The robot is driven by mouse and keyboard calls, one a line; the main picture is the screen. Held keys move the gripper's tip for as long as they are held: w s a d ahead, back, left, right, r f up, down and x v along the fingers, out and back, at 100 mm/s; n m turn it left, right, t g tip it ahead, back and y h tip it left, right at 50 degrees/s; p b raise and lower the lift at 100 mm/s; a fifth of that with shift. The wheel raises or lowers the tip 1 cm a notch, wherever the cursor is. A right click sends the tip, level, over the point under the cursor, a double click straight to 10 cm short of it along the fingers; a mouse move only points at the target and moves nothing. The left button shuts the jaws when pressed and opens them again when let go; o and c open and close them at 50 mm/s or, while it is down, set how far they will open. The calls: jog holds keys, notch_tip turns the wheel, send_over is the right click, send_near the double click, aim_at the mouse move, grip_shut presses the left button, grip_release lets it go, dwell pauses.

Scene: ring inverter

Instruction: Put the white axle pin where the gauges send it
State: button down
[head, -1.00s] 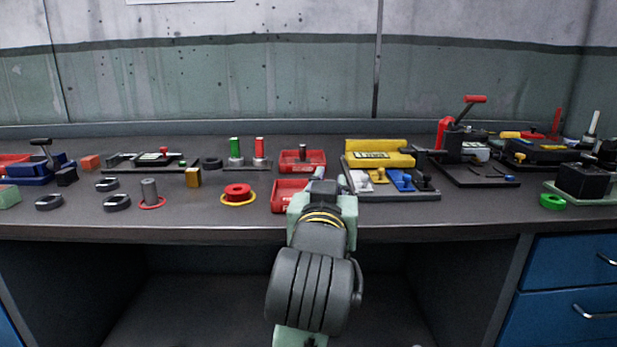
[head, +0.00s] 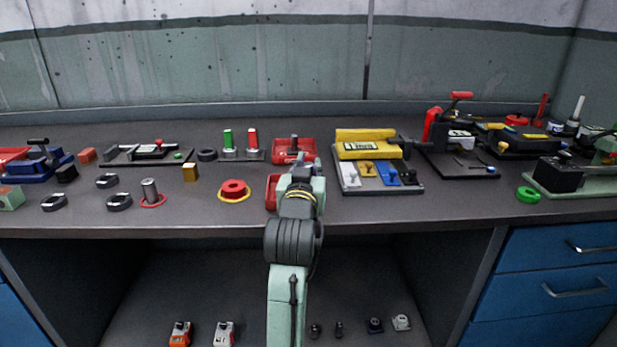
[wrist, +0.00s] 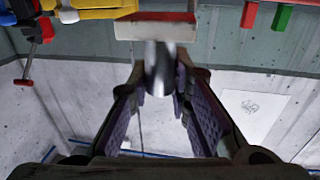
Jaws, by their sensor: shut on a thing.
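My gripper (wrist: 160,100) is shut on a smooth silvery cylinder (wrist: 159,68), which stands between its purple-padded fingers in the wrist view. I take it for the axle pin, though it looks more grey than white. In the head view my gripper (head: 304,166) is over the red trays, and my wrist hides much of the front tray (head: 271,190). The rear red tray (head: 280,156) has a dark peg shape at its middle; I cannot tell whether this is the held pin. Green (head: 228,138) and red (head: 252,138) handled gauges stand upright to the left.
A red spool (head: 234,187) on a yellow ring and a grey cylinder (head: 150,190) in a red ring are at left. Dark rings lie farther left. Bare bench shows along the front edge.

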jog(key=shift+f, duration=1.55)
jog(key=shift+f, duration=0.15)
jog(key=shift+f, duration=0.1)
jog(key=c, duration=1.5)
grip_release()
jog(key=shift+r, duration=0.2)
jog(key=shift+s, duration=0.15)
